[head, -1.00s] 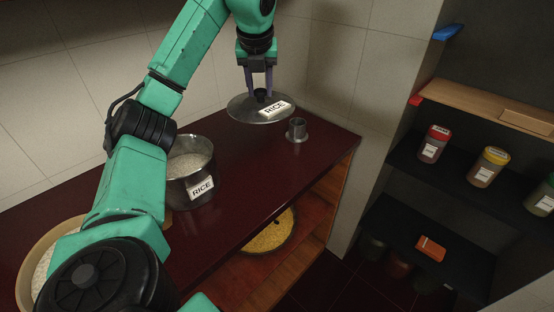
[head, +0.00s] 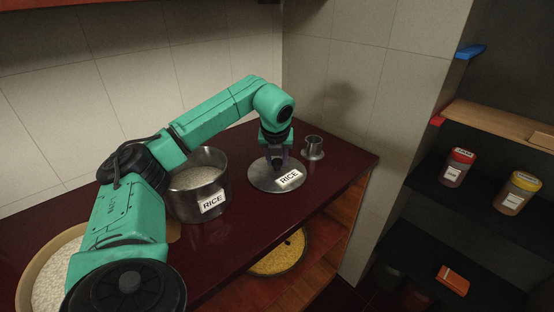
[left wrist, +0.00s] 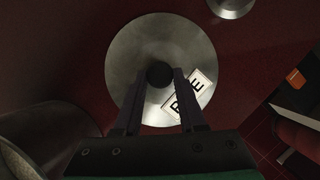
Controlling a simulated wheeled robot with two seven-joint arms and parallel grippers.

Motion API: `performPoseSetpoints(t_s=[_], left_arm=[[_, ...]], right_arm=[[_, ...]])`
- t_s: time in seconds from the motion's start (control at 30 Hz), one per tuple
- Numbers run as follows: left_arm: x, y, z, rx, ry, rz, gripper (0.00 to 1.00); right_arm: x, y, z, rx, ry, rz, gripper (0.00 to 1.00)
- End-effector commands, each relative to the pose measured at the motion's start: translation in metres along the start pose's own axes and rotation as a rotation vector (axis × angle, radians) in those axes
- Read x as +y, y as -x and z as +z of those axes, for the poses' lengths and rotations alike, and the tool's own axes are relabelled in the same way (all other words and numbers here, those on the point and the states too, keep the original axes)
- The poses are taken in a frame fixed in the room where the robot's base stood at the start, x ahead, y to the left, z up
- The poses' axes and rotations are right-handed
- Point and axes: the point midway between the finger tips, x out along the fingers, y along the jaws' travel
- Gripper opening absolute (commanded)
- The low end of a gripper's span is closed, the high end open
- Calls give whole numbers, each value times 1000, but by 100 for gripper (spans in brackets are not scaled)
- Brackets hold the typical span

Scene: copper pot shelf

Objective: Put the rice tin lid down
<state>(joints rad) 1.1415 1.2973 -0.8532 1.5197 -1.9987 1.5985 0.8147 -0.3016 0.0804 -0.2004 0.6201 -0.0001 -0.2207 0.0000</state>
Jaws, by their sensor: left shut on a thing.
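The rice tin lid (head: 262,181) is a round metal disc with a RICE label and a dark knob, at or very near the dark red counter top (head: 235,232). It also shows in the left wrist view (left wrist: 135,50), where the knob (left wrist: 160,74) sits between my fingers. My left gripper (head: 277,166) is shut on the knob from above. The rice tin (head: 188,206), open and full of rice, stands on the counter to the left of the lid. My right gripper is not in view.
A small metal cup (head: 313,149) stands just right of the lid. A wide bowl of rice (head: 45,285) is at the front left. A pan of yellow grain (head: 280,256) sits on the shelf below. Spice jars (head: 457,168) stand on dark shelves at the right.

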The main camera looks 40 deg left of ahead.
Motion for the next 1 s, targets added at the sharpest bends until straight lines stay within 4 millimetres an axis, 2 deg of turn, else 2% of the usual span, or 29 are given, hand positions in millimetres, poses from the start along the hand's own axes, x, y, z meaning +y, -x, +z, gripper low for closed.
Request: performPoseSetpoints(t_s=[0.03, 0.1, 0.37, 0.5, 0.57, 0.8, 0.9, 1.0], left_arm=[[0, -2, -1, 0, 0, 0, 44], [0, -1, 0, 0, 0, 0, 70], [0, -1, 0, 0, 0, 0, 70], [0, 7, 1, -1, -1, -1, 70], [-1, 17, 1, -2, -1, -3, 70], [-2, 84, 2, -4, -1, -5, 70], [-1, 106, 2, -2, -1, -3, 70], [-1, 119, 1, -1, -1, -2, 70]], right_arm=[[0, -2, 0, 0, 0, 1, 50], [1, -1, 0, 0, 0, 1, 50], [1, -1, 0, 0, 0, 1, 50], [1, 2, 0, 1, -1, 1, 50], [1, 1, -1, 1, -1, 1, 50], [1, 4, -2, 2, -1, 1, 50], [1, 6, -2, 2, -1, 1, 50], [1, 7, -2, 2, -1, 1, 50]])
